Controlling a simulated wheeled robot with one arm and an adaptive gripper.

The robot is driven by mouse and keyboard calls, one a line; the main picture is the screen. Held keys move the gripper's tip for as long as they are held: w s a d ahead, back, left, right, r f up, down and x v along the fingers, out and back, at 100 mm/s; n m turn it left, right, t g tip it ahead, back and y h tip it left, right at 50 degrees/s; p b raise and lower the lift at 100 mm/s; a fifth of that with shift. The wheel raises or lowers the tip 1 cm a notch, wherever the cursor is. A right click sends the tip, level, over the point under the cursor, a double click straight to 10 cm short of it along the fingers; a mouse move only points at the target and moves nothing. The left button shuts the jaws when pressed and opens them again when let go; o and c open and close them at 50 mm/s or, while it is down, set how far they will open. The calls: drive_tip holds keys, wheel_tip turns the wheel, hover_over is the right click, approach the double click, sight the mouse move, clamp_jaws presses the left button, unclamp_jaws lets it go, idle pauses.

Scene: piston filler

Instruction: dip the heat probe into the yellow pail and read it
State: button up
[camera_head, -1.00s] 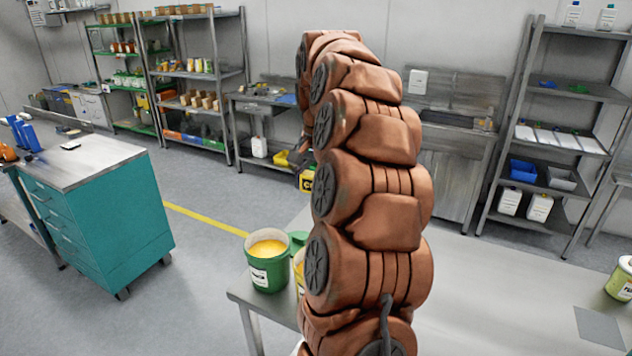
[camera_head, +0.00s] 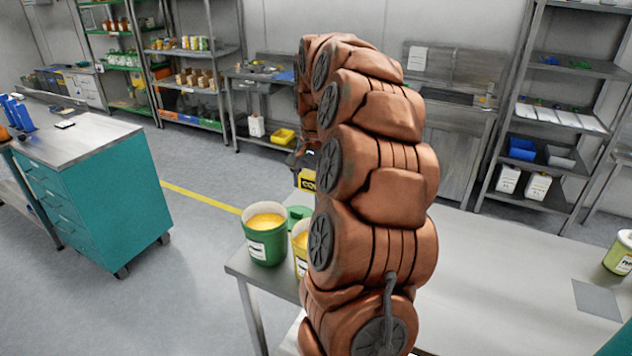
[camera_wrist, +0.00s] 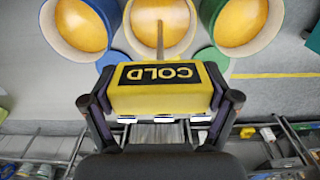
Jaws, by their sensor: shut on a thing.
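My gripper (camera_wrist: 160,110) is shut on the heat probe (camera_wrist: 125,100), a yellow block whose display reads "COLD", upside down in the wrist view. Its thin stem points at the middle of three open pails there; whether the tip touches the contents I cannot tell. In the head view the probe (camera_head: 307,182) shows as a yellow block beyond the table edge, left of my arm. The yellow pail (camera_head: 300,262) is partly hidden by my arm, beside a green pail (camera_head: 266,247) with orange-yellow contents.
The pails stand at the left end of a grey table (camera_head: 500,290). A light green pail (camera_head: 620,255) stands at its right. A teal cabinet (camera_head: 105,205) stands left across open floor; shelves (camera_head: 560,110) line the back wall.

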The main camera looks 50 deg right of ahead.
sight(316, 199)
drive_tip(key=shift+f+b, duration=1.45)
drive_tip(key=shift+f, duration=0.7)
idle(2.4)
drive_tip(key=shift+r+p, duration=2.1)
drive_tip(key=shift+r, duration=5.45)
